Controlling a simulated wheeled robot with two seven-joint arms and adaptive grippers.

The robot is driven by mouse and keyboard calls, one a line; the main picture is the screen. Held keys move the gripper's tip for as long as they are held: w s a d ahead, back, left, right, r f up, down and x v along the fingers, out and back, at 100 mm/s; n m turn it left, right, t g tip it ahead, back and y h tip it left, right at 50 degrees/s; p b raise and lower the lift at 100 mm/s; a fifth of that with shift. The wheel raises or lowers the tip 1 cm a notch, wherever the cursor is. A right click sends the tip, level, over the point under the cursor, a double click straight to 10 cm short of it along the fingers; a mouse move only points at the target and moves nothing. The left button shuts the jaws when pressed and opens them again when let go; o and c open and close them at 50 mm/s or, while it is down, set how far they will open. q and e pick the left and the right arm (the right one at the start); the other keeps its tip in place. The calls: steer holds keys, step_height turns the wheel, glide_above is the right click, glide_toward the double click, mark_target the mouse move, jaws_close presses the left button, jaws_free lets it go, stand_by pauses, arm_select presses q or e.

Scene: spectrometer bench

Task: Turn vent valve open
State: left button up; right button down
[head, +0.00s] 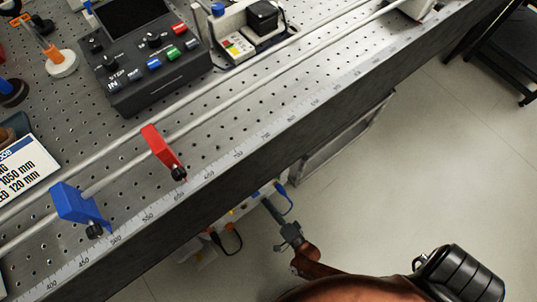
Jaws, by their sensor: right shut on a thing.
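My right gripper (270,206) reaches in below the bench's front edge, at the lower middle of the head view. It is small, dark and seen from above. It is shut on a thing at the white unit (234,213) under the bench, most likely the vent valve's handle. The handle itself is hidden or too small to make out, so I cannot tell how far it is turned. My left gripper is not in view.
The bench edge (250,168) overhangs the unit. On the bench are red (160,146) and blue (74,203) rail carriers and a control box (150,62).

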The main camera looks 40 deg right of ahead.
steer(key=shift+s+f, duration=0.2)
steer(key=shift+s, duration=0.05)
steer(key=c, duration=1.9)
jaws_free()
steer(key=shift+c, duration=0.2)
steer(key=o, duration=0.3)
steer(key=shift+w+r, duration=0.15)
steer(key=shift+o, duration=0.2)
